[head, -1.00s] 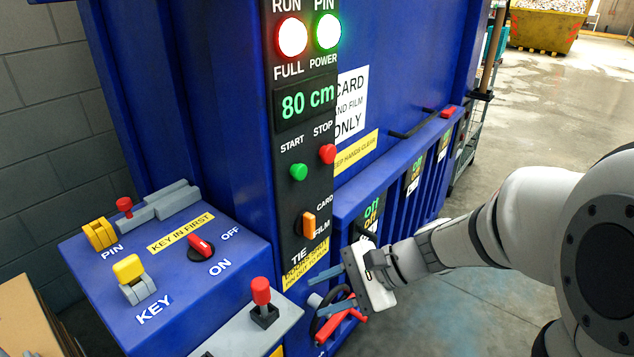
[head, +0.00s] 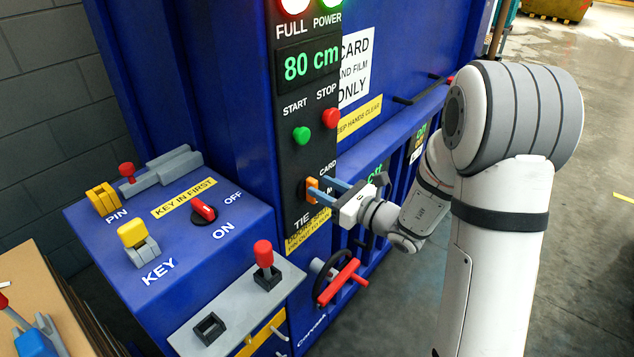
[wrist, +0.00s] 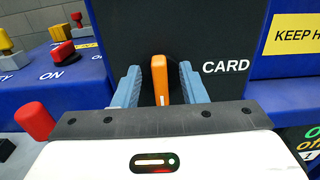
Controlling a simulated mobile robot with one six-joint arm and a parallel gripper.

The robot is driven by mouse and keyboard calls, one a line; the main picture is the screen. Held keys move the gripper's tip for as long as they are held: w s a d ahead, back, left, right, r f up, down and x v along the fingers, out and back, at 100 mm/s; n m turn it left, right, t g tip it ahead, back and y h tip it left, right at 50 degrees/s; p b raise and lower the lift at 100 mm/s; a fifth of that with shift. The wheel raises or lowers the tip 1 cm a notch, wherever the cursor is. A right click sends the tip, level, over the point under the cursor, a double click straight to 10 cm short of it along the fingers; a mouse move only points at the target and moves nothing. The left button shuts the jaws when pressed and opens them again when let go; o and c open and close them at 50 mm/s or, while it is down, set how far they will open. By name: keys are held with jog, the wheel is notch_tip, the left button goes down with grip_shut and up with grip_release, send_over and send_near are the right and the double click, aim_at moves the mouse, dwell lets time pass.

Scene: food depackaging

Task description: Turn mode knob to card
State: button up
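My gripper (head: 319,190) is at the knob, coming from the right. Its two blue fingers are on either side of the knob, also seen in the wrist view (wrist: 160,88). A gap shows between the knob and each finger, so the gripper is open.
Green start (head: 301,134) and red stop (head: 331,118) buttons are above the knob. A red-handled wheel (head: 340,283) is below my gripper. A blue box (head: 180,265) with a red switch (head: 203,210) and a red-topped lever (head: 264,262) stand to the left.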

jog(key=shift+x, duration=1.1)
